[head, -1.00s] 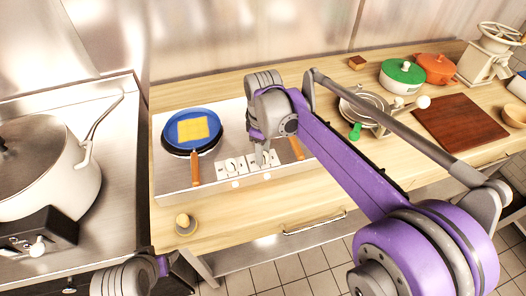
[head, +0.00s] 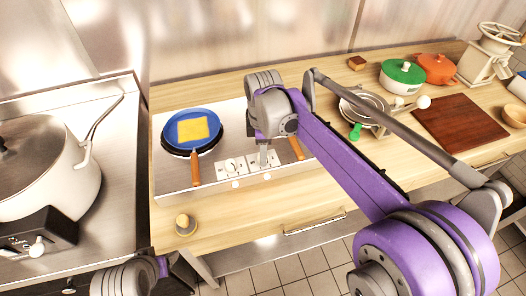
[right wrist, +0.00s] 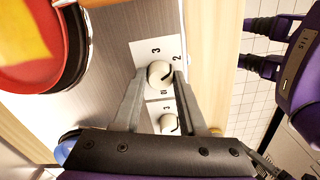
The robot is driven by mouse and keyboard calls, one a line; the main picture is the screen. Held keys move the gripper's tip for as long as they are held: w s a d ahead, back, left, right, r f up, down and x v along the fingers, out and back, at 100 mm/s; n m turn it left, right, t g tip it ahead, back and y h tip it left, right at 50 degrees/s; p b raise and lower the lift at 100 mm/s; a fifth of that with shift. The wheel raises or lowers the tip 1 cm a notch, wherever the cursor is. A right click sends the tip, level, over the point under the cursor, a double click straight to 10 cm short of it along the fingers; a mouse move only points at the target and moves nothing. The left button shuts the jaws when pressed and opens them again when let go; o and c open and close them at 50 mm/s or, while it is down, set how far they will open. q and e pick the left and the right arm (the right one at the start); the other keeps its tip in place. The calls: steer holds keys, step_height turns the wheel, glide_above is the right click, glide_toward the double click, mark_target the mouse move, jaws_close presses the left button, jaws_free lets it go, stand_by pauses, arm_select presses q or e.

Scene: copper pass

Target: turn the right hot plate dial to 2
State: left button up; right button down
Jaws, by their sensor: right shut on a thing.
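The hot plate (head: 174,184) is a metal unit on the wooden counter, with two white dial panels at its front. My right gripper (head: 264,164) is over the right panel from above and hides most of the right dial. In the right wrist view, my right gripper (right wrist: 161,80) is shut on the right dial (right wrist: 159,73), a round white knob with a finger on either side. The numerals 3 and 2 show beside it; I cannot tell exactly where its dark mark points. The left dial (head: 232,165) stands free. My left gripper is out of view.
A blue pan (head: 168,141) with a yellow slab sits on the left plate. A red pan (right wrist: 42,80) is close to my right gripper; its orange handle (head: 297,148) shows beside my arm. A small brass-topped knob (head: 185,224) stands at the counter's front. A pot (head: 70,178) stands left.

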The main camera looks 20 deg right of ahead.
steer(key=shift+c, duration=2.3)
jaws_free()
steer(key=shift+r, duration=0.15)
step_height(320, 180, up, 11)
steer(key=shift+f+p, duration=0.2)
steer(key=shift+p, duration=0.15)
steer(key=s+d+f+m+t, duration=0.2)
steer(key=s+f+m, duration=0.5)
steer(key=s, duration=0.3)
steer(key=s+d+f+m+t, duration=0.2)
steer(key=s+f+m+t, duration=0.1)
steer(key=s+f+m, duration=0.5)
steer(key=shift+s+d+f+t, duration=0.35)
steer(key=shift+s+f, duration=0.3)
steer(key=shift+s, duration=0.35)
